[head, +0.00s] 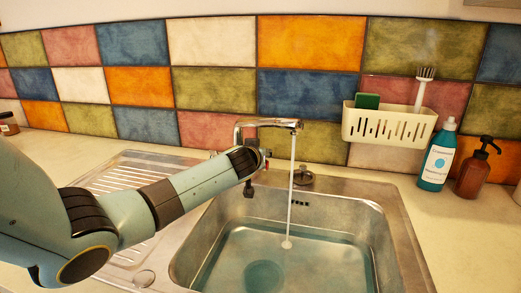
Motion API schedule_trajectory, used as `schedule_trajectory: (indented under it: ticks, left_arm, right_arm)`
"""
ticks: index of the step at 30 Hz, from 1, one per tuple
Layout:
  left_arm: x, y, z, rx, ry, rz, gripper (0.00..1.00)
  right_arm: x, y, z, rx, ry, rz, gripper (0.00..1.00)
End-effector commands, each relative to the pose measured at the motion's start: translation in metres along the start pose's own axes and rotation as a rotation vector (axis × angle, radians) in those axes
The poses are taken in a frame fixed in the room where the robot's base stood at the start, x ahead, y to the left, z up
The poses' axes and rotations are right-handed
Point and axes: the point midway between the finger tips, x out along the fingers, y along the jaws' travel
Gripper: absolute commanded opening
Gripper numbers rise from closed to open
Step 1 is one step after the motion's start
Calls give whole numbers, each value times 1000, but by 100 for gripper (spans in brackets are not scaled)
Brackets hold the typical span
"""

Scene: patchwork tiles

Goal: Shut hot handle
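The chrome tap (270,123) stands behind the sink, and a stream of water (291,190) runs from its spout. My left arm comes in from the left and its wrist is in front of the tap's base. My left gripper (249,188) is mostly hidden by the wrist; only small dark parts show, so its opening and any contact are unclear. A small reddish spot (268,153) shows just right of the wrist, beside the tap. The hot handle cannot be made out clearly behind my arm. My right gripper is not in view.
The steel sink (405,235) holds water. A ribbed drainboard (120,182) lies to its left. A cream caddy (390,127) with a green sponge and a brush hangs on the tiled wall. A teal bottle (437,158) and a brown pump bottle (474,175) stand at right.

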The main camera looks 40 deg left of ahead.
Motion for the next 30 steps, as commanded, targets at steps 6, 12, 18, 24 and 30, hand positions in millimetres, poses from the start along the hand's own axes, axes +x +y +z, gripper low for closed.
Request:
schedule_trajectory:
  ticks: [6,12,18,24,30]
  left_arm:
    - [0,0,0,-2,0,1,40]
    - [0,0,0,-1,0,0,48]
    - [-4,0,0,-1,0,0,48]
    - [-31,0,1,1,0,2,48]
    - [-74,0,1,1,0,2,48]
  right_arm:
    - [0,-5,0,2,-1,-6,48]
    - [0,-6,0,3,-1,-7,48]
    - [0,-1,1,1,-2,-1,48]
    - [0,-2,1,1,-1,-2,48]
    - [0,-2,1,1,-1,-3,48]
